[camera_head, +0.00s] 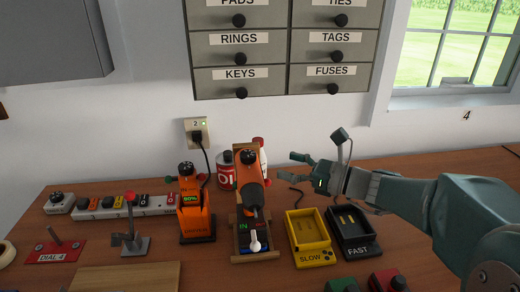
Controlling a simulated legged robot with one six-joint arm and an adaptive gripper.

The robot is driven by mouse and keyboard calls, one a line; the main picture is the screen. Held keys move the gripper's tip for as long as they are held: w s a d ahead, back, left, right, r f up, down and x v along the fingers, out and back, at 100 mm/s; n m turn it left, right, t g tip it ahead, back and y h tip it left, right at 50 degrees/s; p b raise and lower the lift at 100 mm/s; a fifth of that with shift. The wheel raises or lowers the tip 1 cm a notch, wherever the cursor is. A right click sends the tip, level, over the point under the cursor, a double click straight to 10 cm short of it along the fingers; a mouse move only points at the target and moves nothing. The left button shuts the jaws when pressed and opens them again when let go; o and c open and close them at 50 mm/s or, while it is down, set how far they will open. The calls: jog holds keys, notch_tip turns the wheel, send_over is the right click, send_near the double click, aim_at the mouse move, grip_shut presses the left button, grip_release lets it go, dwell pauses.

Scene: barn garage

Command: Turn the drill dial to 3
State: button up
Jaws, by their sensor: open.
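An orange drill (243,177) with a dark front part rests in a wooden stand (236,256) near the middle of the bench. A round black dial (249,157) is on its top; its setting is too small to read. A second orange tool (196,222), with a green "50%" display and a black knob on top, stands just left of it. My gripper (300,171) is open and empty to the right of the drill, pointing left toward it. It is apart from the drill, with clear space between them.
A yellow "SLOW" tray (310,258) and black "FAST" tray (358,250) stand below my arm. A red-and-white can (226,174) is behind the drill. A power strip (105,213) and red "DIAL 4" plate (50,255) lie left. Labelled drawers (285,57) hang above.

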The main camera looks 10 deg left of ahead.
aim_at(249, 153)
jog(key=x, duration=0.6)
jog(key=shift+a, duration=0.15)
jog(key=shift+w+x, duration=0.25)
jog(key=shift+x, duration=0.85)
jog(key=shift+w+a+f, duration=0.1)
jog(key=shift+a, duration=0.8)
jog(key=shift+d, duration=0.4)
jog(key=c, duration=1.2)
